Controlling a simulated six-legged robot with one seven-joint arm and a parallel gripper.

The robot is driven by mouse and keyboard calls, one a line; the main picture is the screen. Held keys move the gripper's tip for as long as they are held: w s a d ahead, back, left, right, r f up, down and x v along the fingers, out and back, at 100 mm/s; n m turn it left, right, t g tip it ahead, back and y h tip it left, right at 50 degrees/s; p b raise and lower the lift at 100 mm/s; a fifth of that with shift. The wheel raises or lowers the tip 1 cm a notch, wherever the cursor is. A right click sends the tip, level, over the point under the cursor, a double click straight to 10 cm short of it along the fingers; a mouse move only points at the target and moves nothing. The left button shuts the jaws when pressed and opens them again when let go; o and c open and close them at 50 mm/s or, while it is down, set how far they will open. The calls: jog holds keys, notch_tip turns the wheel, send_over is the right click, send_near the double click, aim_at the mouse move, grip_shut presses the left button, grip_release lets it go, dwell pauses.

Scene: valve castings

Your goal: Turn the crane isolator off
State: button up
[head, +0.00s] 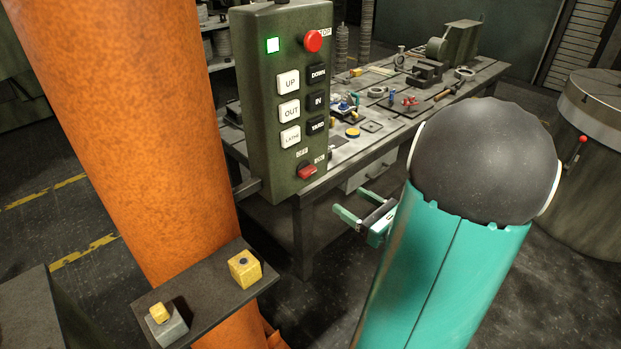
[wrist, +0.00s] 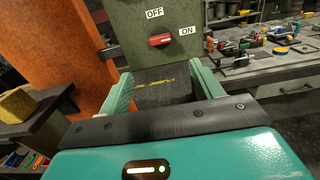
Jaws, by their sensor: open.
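The crane isolator is a red rotary knob (head: 307,170) low on the dark green control box (head: 262,150). In the wrist view the knob (wrist: 160,39) lies nearly level, its right end towards the ON label (wrist: 187,31). The OFF label (wrist: 154,13) is above it. My gripper (head: 349,200) is open and empty, to the right of the box and apart from the knob. In the wrist view its two teal fingers (wrist: 160,75) point towards the box, with the knob beyond and above the gap between them.
An orange column (head: 140,110) stands left. A shelf (head: 212,300) with yellow blocks juts out below. A cluttered workbench (head: 350,150) is behind.

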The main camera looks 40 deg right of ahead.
aim_at(310, 174)
jog(key=w, duration=1.3)
jog(key=shift+w+a+r, duration=0.1)
jog(key=shift+w+a, duration=0.05)
jog(key=shift+w, duration=0.15)
jog(key=shift+c, duration=0.3)
jog(key=c, duration=0.9)
